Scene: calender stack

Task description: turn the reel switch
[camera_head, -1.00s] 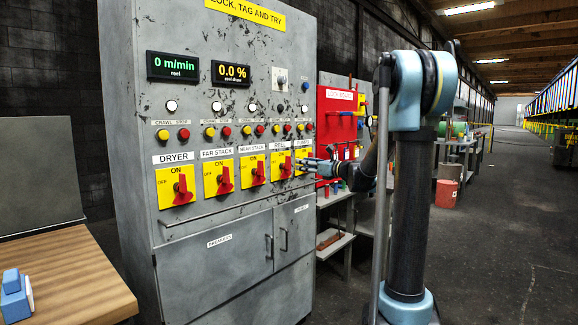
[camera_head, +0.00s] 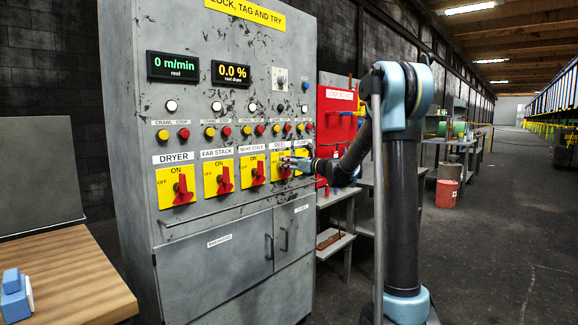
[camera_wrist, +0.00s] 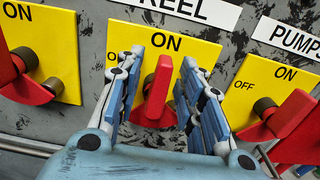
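The reel switch is a red handle (camera_wrist: 158,92) on a yellow plate (camera_wrist: 198,48) under the REEL label in the wrist view. Its handle points up toward ON. In the head view the reel switch's yellow plate (camera_head: 279,158) is partly hidden by my gripper (camera_head: 290,163). In the wrist view my gripper (camera_wrist: 160,85) is open, with one finger on each side of the red handle. A gap shows on both sides, and I cannot tell whether either finger touches the handle.
The near stack switch (camera_wrist: 22,75) is to the left and the pumps switch (camera_wrist: 285,118) close to the right. A horizontal rail (camera_head: 215,211) runs below the switches. A red lockout board (camera_head: 336,125) stands right of the cabinet.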

